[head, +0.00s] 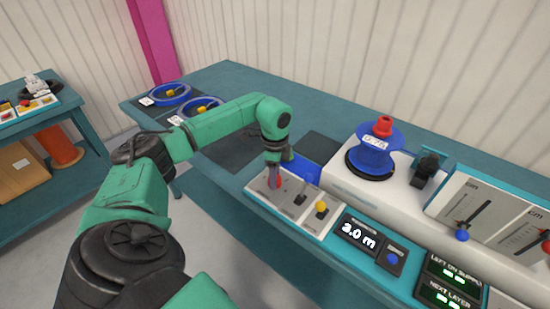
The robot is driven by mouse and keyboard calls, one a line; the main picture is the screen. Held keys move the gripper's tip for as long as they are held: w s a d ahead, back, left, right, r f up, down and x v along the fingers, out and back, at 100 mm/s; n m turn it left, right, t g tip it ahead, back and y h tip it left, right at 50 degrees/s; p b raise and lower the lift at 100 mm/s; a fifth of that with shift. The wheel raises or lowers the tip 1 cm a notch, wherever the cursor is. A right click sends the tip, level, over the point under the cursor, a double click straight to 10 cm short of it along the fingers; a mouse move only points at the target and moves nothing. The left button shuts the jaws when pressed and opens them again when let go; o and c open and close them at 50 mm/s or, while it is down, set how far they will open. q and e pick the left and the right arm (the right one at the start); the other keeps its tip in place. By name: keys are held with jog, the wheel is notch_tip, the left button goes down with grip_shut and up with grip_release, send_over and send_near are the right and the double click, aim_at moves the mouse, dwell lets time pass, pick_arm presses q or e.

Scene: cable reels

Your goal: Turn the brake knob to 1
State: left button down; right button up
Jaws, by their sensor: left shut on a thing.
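A light panel (286,207) with several controls sits at the front edge of the bench. My right gripper is not in view.
A blue reel (374,158) with a red top stands on the white machine. A display (358,234) shows a length in metres, beside a blue button (392,258). Sliders (470,215) stand at right. Blue rings (170,94) lie on the bench's far left.

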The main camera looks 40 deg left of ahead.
pick_arm(q)
jog(key=shift+a+r+n, duration=0.1)
jog(key=shift+n, duration=0.2)
jog(key=shift+c, duration=1.6)
grip_release()
notch_tip(320, 180, up, 14)
jog(key=shift+r+b, duration=0.25)
jog(key=shift+b, duration=0.2)
